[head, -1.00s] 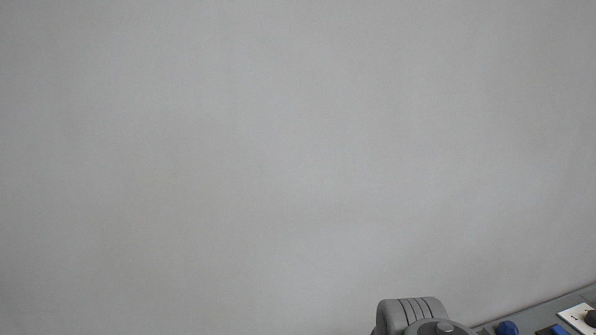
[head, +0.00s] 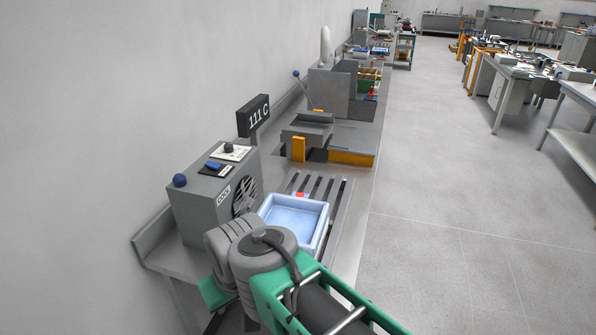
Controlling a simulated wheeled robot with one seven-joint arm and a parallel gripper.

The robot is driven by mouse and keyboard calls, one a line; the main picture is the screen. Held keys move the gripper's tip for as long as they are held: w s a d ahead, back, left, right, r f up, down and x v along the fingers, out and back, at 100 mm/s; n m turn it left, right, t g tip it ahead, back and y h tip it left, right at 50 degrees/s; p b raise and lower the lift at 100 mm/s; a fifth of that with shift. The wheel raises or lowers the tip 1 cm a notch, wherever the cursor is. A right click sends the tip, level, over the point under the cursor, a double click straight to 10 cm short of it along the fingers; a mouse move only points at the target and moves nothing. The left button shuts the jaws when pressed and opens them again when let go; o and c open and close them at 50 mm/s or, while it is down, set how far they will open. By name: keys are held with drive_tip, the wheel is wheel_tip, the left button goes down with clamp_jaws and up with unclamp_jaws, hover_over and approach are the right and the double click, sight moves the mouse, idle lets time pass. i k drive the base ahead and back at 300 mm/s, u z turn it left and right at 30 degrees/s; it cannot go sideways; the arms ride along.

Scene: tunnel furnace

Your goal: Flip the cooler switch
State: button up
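The cooler is a grey box (head: 192,212) with a round fan grille (head: 244,196) and a small white label that seems to read "COOL", at the left of the head view. On its top are a blue rocker-like switch (head: 213,164) on a black plate, a white plate with a black knob (head: 229,148), and a blue round knob (head: 180,180) at the near left corner. Which of these is the cooler switch is not marked legibly. My arm rises at the bottom, in front of and to the right of the cooler. My gripper cannot be made out.
A display (head: 257,117) reading "111 C" stands behind the cooler. A light blue tray (head: 323,232) sits on a slatted rack right of it, beside my arm. The furnace (head: 330,88) with a lever stands farther along the bench. A wall borders the left; open floor (head: 440,200) lies right.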

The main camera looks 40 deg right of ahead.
sight(211, 165)
drive_tip(key=u, duration=1.1)
drive_tip(key=i, duration=0.7)
drive_tip(key=z, duration=0.55)
drive_tip(key=i, duration=0.6)
drive_tip(key=z, duration=0.6)
